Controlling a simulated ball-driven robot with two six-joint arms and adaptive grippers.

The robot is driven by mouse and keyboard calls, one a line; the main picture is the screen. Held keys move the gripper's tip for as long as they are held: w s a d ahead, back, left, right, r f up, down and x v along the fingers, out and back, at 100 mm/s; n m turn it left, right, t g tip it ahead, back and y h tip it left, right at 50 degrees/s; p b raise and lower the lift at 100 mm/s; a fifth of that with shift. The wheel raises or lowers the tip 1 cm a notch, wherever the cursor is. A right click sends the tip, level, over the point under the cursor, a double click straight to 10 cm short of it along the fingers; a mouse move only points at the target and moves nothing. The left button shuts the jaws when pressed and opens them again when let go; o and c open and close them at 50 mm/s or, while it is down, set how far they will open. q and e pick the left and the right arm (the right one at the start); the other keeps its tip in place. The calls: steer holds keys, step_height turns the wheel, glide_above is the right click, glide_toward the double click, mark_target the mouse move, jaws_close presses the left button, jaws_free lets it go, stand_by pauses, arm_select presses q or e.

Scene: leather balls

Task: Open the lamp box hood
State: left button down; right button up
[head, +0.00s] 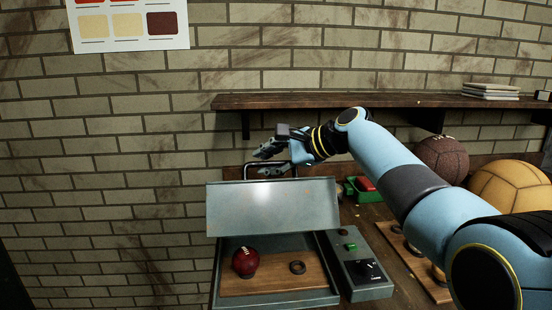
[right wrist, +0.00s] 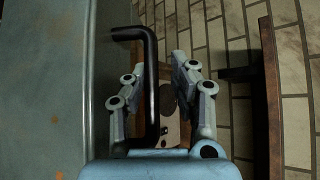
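The lamp box's grey-green hood (head: 272,207) stands raised above the tray in the head view, its broad panel facing me. A dark handle (head: 292,166) runs along its top edge; it also shows as a black bent bar in the right wrist view (right wrist: 151,80). My right gripper (head: 264,160) is at the handle, reaching in from the right. In the right wrist view its fingers (right wrist: 158,95) are apart, with the handle between them. Contact with the handle is unclear. The lamp box's tray (head: 280,302) is exposed below the hood. My left gripper is not in view.
A dark red ball (head: 245,262) and a black ring (head: 298,267) lie in the tray. A control box (head: 358,268) with a knob stands to its right. A brown ball (head: 442,157) and a tan ball (head: 508,187) sit behind my arm. A shelf (head: 330,101) hangs above.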

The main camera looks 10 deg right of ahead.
steer(key=v, duration=1.2)
